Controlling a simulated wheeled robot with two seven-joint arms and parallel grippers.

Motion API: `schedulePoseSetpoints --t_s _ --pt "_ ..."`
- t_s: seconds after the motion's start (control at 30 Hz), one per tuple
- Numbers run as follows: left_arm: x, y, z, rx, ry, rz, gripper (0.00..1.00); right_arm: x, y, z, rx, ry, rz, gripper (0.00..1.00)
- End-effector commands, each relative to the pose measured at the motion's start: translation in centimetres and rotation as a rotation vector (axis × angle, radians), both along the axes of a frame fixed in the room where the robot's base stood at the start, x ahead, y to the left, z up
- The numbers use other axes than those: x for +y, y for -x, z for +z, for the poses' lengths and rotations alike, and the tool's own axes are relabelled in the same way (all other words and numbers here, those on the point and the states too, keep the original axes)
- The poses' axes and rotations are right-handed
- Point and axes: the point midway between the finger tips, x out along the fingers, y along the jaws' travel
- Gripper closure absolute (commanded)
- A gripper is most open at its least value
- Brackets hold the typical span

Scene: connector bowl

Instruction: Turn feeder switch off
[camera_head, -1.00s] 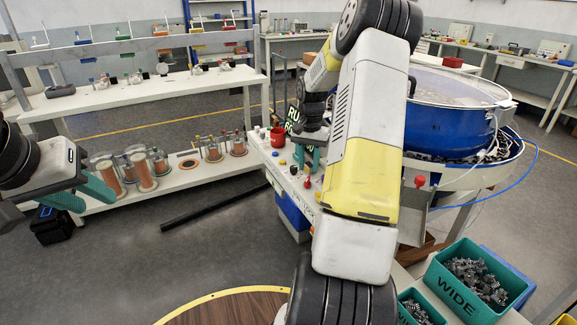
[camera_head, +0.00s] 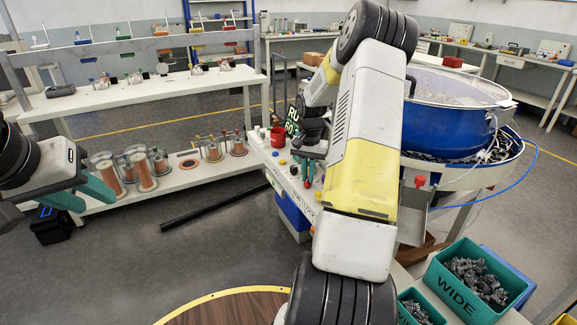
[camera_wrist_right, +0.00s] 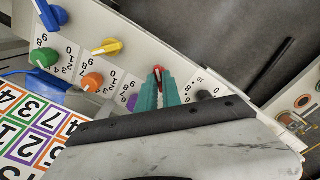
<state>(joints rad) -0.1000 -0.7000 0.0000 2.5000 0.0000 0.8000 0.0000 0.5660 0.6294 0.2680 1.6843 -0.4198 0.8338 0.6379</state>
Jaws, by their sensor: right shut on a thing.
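The control panel (camera_head: 283,160) carries a row of coloured knobs and stands in front of the blue bowl feeder. My right gripper (camera_head: 309,172) is over this panel, pointing down. In the right wrist view its teal fingers (camera_wrist_right: 159,88) are shut on a red switch knob (camera_wrist_right: 158,69), whose top shows between the tips. I cannot read a label that names the feeder switch. My left gripper (camera_head: 80,198) is at the far left, its teal fingers apart and empty, away from the panel.
Blue (camera_wrist_right: 53,15), green (camera_wrist_right: 43,58), yellow (camera_wrist_right: 107,47), orange (camera_wrist_right: 92,82), purple (camera_wrist_right: 132,102) and dark (camera_wrist_right: 205,95) knobs sit close by. The blue bowl (camera_head: 450,115) stands behind my right arm. Green bins (camera_head: 470,285) of metal parts are at lower right.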

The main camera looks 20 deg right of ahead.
Motion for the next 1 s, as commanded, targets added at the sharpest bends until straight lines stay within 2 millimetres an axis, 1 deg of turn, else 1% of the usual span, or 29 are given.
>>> schedulePoseSetpoints --t_s 0.27,0.47,1.0 --pt "0.0 0.0 0.0 0.0 0.0 0.0 0.64 -0.01 -0.02 0.06 -0.001 0.001 0.042 1.0" --pt "0.0 0.0 0.0 0.0 0.0 0.0 0.64 0.03 -0.05 0.09 -0.001 0.001 0.154 1.0" --pt "0.0 0.0 0.0 0.0 0.0 0.0 0.64 -0.01 -0.06 0.12 -0.002 0.001 0.65 1.0"
